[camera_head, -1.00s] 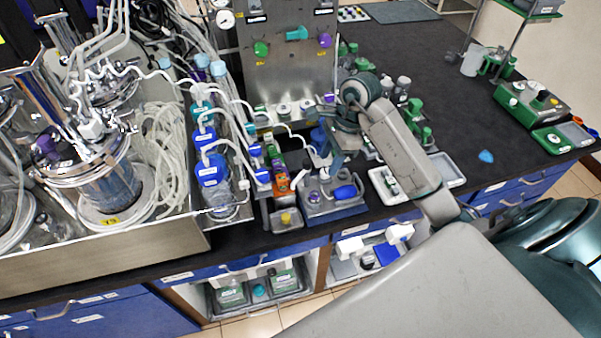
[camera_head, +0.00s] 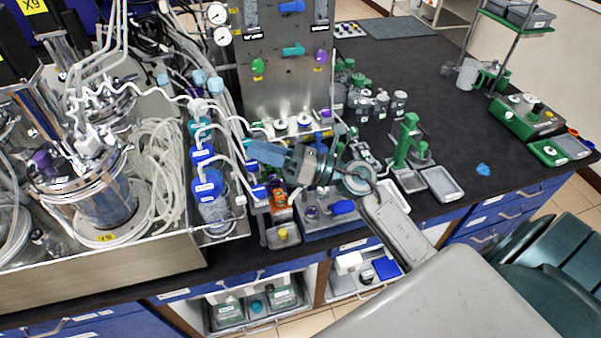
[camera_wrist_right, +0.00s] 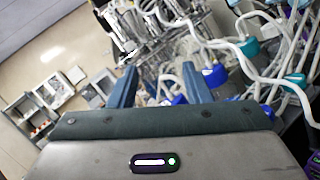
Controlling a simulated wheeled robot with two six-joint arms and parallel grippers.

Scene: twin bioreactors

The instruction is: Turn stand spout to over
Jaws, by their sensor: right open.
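I cannot tell for sure which part is the stand spout. A green upright stand (camera_head: 405,140) with a short arm at its top stands behind small grey trays, right of my right arm. My right gripper (camera_head: 262,154) points left in the head view, above the front row of bottles by the bioreactor bench. Its two blue fingers are apart with nothing between them, as the right wrist view (camera_wrist_right: 160,88) shows. White tubing and blue-capped bottles lie beyond the fingers there. My left gripper is not in view.
Blue-capped bottles (camera_head: 209,187) with white tubes stand close to my right gripper. A metal panel (camera_head: 287,85) with coloured knobs rises behind. A blue-based unit (camera_head: 335,222) sits below my wrist.

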